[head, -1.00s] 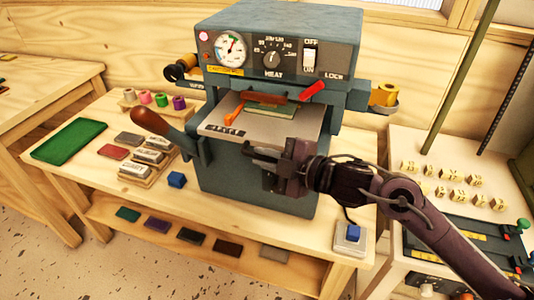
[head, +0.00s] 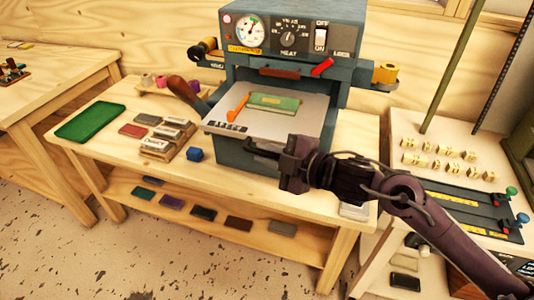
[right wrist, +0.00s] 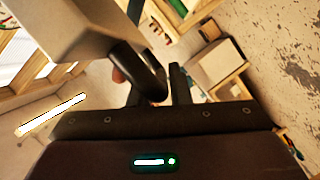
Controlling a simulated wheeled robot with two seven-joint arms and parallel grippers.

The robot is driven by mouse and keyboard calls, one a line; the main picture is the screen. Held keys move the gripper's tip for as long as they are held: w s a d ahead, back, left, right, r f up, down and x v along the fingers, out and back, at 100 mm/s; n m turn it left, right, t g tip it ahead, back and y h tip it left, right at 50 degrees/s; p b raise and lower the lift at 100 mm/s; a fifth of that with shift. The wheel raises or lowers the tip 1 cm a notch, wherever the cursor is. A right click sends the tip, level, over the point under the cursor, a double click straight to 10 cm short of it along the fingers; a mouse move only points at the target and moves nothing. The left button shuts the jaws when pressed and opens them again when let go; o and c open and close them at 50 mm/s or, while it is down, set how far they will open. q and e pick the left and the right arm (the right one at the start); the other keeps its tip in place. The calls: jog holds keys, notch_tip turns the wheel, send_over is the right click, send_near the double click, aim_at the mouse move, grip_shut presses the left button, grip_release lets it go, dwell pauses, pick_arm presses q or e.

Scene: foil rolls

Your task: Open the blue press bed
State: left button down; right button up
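The blue press (head: 297,68) stands on the wooden table. Its bed (head: 270,113), a flat silver plate, is slid out toward me and carries a green book (head: 274,102) and an orange-handled piece (head: 238,106). My right gripper (head: 268,150) is at the bed's front edge, and its fingers partly hide what they touch. In the right wrist view, a dark rounded bar (right wrist: 140,68), which looks like the bed's handle, runs in between the fingers (right wrist: 158,92). My left gripper is not in view.
A wood-gripped lever (head: 186,92) is at the press's left side. A side table with lettered blocks (head: 440,155) is on the right.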

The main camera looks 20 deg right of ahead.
jog(key=o, duration=0.3)
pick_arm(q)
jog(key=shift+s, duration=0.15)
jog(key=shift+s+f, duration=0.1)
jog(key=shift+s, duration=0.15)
pick_arm(e)
jog(key=shift+s+d, duration=0.15)
jog(key=shift+d, duration=0.05)
pick_arm(q)
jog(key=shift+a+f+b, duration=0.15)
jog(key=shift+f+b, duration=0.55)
jog(key=shift+b, duration=0.05)
pick_arm(e)
jog(key=v, duration=0.7)
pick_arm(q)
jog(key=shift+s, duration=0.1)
pick_arm(e)
jog(key=shift+s+d, duration=0.1)
jog(key=shift+s, duration=0.15)
